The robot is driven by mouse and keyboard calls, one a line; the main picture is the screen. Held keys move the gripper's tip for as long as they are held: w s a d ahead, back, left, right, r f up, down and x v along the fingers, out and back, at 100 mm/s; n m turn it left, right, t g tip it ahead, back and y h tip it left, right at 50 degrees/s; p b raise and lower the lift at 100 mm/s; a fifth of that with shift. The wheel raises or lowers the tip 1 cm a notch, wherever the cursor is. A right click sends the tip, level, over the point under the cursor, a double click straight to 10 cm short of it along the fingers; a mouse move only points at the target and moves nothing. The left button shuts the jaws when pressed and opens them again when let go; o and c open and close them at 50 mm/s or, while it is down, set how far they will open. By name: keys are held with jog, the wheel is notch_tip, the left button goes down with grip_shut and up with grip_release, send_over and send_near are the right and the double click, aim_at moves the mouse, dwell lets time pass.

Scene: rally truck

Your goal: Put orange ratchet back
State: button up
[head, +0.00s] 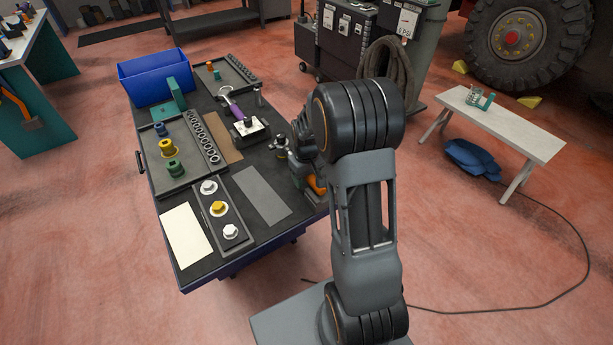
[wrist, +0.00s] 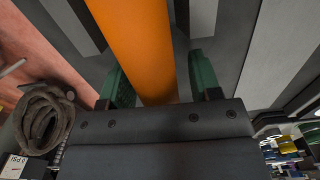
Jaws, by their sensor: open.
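The orange ratchet shows as an orange handle (wrist: 135,40) in the wrist view, running between the two green fingers of my open gripper (wrist: 160,82). Clear gaps show beside the handle near the fingertips; I cannot tell whether it touches a finger. In the head view, an orange piece (head: 317,185) shows at the workbench's right edge, beside my gripper (head: 303,186), which is partly hidden by my arm. The ratchet's head is not visible. A purple-handled tool (head: 236,110) lies farther back on the workbench.
The workbench (head: 188,277) carries a socket tray (head: 170,191), a tray with three caps (head: 240,243), a dark grey mat (head: 262,195), a white sheet (head: 186,235) and a blue bin (head: 157,80). A hose coil (wrist: 42,122) appears in the wrist view. A low bench (head: 520,140) stands right.

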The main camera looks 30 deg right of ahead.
jog(key=shift+f, duration=0.15)
notch_tip(320, 180, up, 13)
jog(key=shift+s+d+r+b, duration=0.1)
jog(key=shift+d+b, duration=0.05)
jog(key=shift+b, duration=0.35)
jog(key=s+a+r+t, duration=0.1)
jog(key=s+a+t, duration=0.1)
jog(key=s+a, duration=0.3)
jog(key=s+a+r+m+t, duration=0.1)
jog(key=s+a, duration=0.3)
jog(key=s, duration=0.7)
jog(key=shift+a+t, duration=0.4)
